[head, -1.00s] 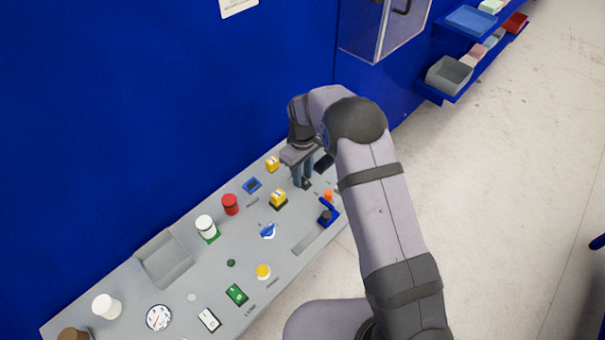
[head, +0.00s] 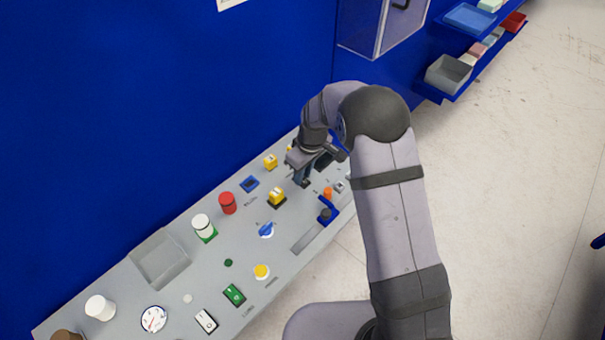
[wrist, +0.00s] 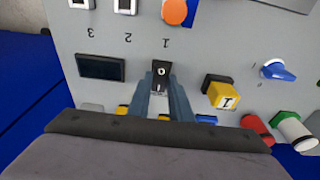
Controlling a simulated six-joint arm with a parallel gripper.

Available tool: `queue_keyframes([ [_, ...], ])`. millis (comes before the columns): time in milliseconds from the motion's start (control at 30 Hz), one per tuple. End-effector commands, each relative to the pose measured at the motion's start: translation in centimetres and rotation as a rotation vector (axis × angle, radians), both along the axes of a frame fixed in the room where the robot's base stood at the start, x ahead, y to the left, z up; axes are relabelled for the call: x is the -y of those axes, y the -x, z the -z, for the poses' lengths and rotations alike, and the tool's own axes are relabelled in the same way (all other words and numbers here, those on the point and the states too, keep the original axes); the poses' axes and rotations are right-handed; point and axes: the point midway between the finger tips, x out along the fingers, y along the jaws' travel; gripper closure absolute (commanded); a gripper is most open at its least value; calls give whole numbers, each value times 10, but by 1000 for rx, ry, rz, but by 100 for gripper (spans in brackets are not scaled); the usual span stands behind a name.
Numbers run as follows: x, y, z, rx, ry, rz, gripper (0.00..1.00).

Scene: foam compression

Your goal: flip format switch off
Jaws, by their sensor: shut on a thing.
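A small black rocker switch (wrist: 161,74) with a white 0 on its far part is in the middle of the wrist view. My gripper (wrist: 162,84) has its two grey-blue fingers on either side of this switch, shut on it. The fingers hide its sides and part of its near end. No format label can be read, so I cannot tell its name from the panel. In the head view my gripper (head: 303,184) is low over the far right part of the grey panel, and the switch is mostly hidden there.
A yellow rocker (wrist: 222,94) sits just right of the fingers and a dark screen (wrist: 102,67) left. An orange knob (wrist: 175,11) and white-framed switches (wrist: 125,5) lie beyond. A blue wall (head: 160,100) rises behind.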

Motion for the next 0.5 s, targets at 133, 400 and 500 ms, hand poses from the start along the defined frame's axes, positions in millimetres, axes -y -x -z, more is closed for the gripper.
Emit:
queue_keyframes([
  [133, -1, -1, -1, 2, -1, -1, 62],
  [400, 0, 0, 0, 0, 0, 0, 62],
  [500, 0, -1, -2, 1, 0, 0, 62],
])
